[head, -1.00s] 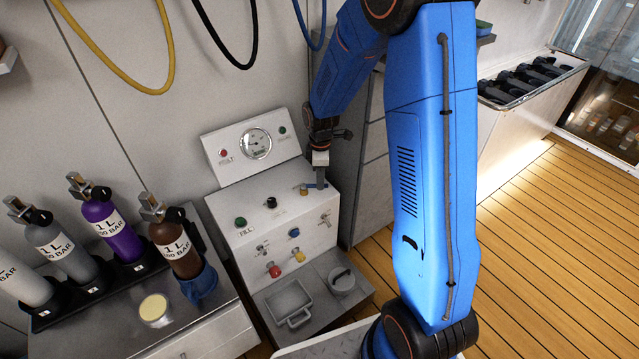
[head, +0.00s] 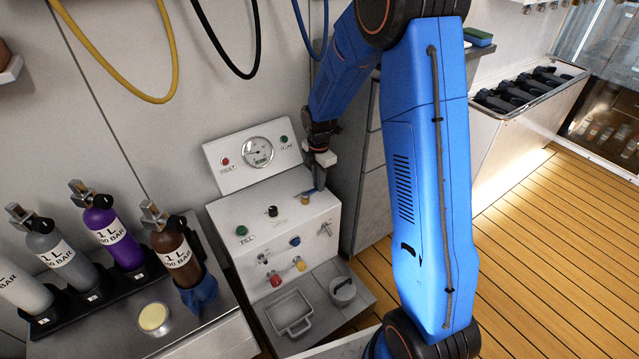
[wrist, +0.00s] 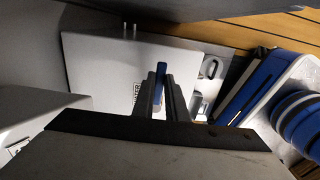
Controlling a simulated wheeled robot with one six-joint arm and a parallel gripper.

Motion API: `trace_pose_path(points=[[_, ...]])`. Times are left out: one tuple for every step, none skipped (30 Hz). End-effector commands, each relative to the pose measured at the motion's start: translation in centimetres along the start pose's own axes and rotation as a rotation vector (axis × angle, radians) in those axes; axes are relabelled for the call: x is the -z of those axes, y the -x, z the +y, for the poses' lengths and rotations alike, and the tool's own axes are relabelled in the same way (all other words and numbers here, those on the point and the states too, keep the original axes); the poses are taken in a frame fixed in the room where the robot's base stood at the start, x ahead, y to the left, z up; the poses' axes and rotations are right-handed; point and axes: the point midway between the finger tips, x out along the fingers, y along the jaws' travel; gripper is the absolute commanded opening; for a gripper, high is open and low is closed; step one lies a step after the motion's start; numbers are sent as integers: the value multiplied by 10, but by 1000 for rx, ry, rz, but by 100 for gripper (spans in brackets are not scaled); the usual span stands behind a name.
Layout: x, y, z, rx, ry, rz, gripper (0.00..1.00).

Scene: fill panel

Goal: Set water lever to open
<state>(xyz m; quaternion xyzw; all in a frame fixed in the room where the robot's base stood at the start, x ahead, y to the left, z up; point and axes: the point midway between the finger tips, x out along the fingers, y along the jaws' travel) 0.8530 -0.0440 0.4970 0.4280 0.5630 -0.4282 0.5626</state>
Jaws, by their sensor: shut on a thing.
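The water lever is a blue bar (wrist: 160,72) at the right end of the fill panel's top (head: 268,212). In the wrist view it stands between the two grey fingers of my gripper (wrist: 159,88), which are shut on it. A partly hidden label, seemingly reading WATER (wrist: 137,95), is beside the fingers. In the head view my gripper (head: 319,181) reaches down to the panel's top right, and little of the lever shows there.
The gauge board (head: 256,150) rises behind the panel top. Several gas bottles (head: 111,232) stand on the left counter. A grey cabinet (head: 362,190) is close on the right of the panel.

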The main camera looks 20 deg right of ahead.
Motion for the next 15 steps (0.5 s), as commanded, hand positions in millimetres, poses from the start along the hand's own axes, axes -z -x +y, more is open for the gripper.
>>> trace_pose_path(points=[[0, 0, 1, -1, 5, 0, 0], [0, 0, 1, -1, 7, 0, 0], [0, 0, 1, -1, 8, 0, 0], [0, 0, 1, -1, 9, 0, 0], [0, 0, 1, -1, 9, 0, 0], [0, 0, 1, -1, 9, -1, 0], [0, 0, 1, -1, 9, -1, 0], [0, 0, 1, -1, 9, -1, 0], [0, 0, 1, -1, 9, -1, 0], [0, 0, 1, -1, 9, -1, 0], [0, 0, 1, -2, 9, -1, 0], [0, 0, 1, -2, 9, -1, 0], [0, 0, 1, -2, 8, -1, 14], [0, 0, 1, -2, 8, -1, 22], [0, 0, 1, -2, 8, -1, 31]])
